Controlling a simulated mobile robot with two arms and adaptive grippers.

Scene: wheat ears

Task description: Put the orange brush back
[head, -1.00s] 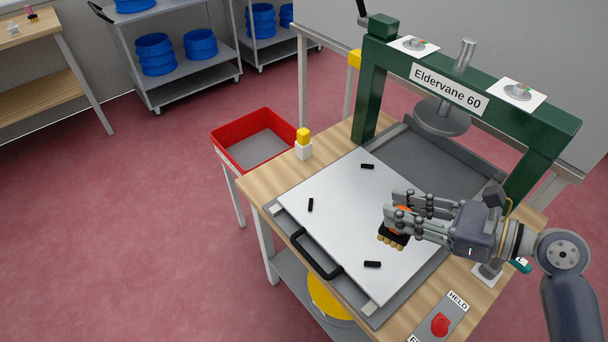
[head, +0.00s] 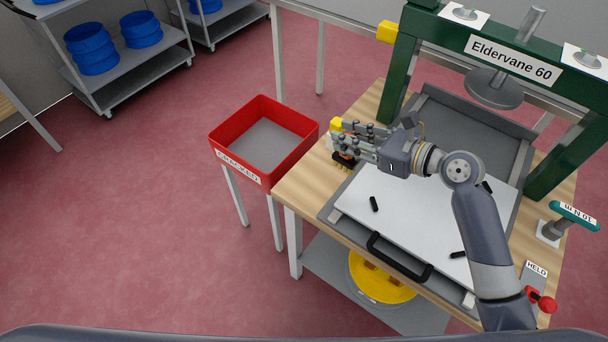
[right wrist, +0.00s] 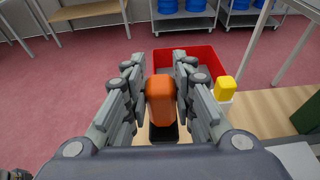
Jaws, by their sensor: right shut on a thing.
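The orange brush (right wrist: 160,100) is between the fingers of my right gripper (right wrist: 160,88) in the right wrist view, its orange back upward. In the head view my right gripper (head: 345,143) is shut on it at the left back part of the wooden table. I cannot tell whether the bristles touch the table. A yellow-topped white block (head: 336,125) stands just behind the fingers; it also shows right of the gripper in the right wrist view (right wrist: 225,90).
A red bin labelled CRACKED (head: 240,172) stands left of the table and is empty. The green press frame (head: 545,62) stands at the back. A white plate (head: 410,225) with small black pieces and a black handle (head: 400,262) lies on the table. A red knob (head: 542,302) is at front right.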

